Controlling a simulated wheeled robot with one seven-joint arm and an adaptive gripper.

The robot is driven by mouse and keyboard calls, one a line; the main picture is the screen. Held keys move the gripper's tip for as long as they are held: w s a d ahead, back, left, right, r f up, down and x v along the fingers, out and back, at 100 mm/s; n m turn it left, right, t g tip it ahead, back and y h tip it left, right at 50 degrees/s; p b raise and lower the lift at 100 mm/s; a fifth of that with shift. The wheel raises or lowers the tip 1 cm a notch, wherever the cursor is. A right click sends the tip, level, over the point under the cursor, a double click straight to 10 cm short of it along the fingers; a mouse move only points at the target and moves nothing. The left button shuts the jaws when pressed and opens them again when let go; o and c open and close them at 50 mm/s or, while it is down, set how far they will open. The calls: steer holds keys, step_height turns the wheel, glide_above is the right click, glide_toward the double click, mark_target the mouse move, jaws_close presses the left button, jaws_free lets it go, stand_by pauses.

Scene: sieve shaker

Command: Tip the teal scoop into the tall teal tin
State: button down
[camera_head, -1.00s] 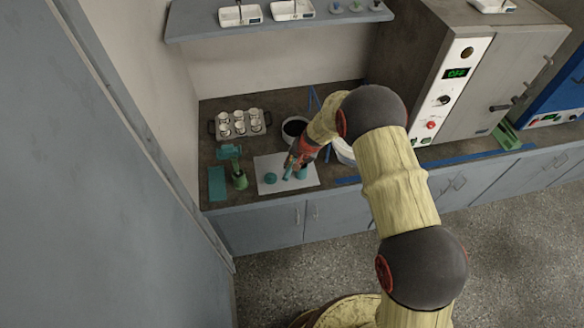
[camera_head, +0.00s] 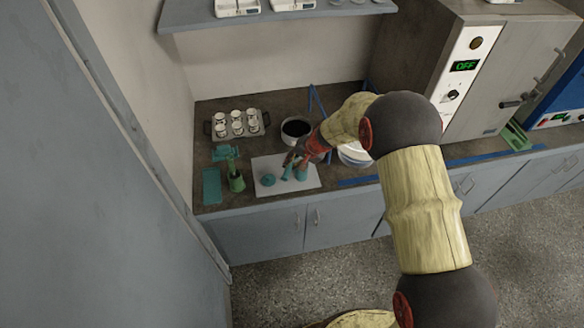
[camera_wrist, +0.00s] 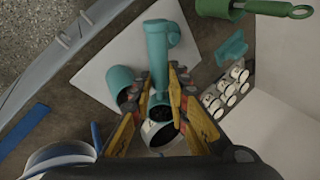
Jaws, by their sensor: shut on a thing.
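My gripper (camera_wrist: 160,95) is shut on the teal scoop (camera_wrist: 156,55). In the head view, my gripper (camera_head: 296,157) is low over the white sheet, with the scoop (camera_head: 287,172) slanting down from it. In the wrist view, the scoop's handle sticks out past my fingertips. A pale-rimmed bowl with dark material shows between the fingers; it looks like the scoop's bowl. The tall teal tin (camera_wrist: 121,82) stands on the sheet just beside my fingers, its dark mouth partly hidden by a finger. The tin (camera_head: 302,174) is right of the scoop in the head view.
A dark-filled pot (camera_head: 297,127) and a white bucket (camera_head: 353,155) stand close to my gripper.

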steer(key=shift+d+f+t+y+b, duration=0.15)
steer(key=shift+y+b, duration=0.35)
steer(key=shift+b, duration=1.55)
steer(key=shift+t+y+b, duration=0.15)
steer(key=shift+y+b, duration=0.35)
steer(key=shift+b, duration=1.5)
steer(key=y+b, duration=0.1)
steer(key=b, duration=0.2)
steer(key=y+b, duration=0.1)
steer(key=b, duration=0.2)
steer(key=shift+s+d+f+t+b, duration=0.1)
steer(key=shift+d+f+t+b, duration=0.1)
steer(key=shift+t+b, duration=0.15)
steer(key=y+b, duration=0.1)
steer(key=b, duration=0.3)
steer(key=y+b, duration=0.1)
steer(key=b, duration=0.3)
steer(key=y+b, duration=0.1)
steer(key=b, duration=0.3)
steer(key=shift+d+f+m+t, duration=0.1)
steer(key=shift+d+m+t, duration=0.15)
steer(key=shift+m+t, duration=0.15)
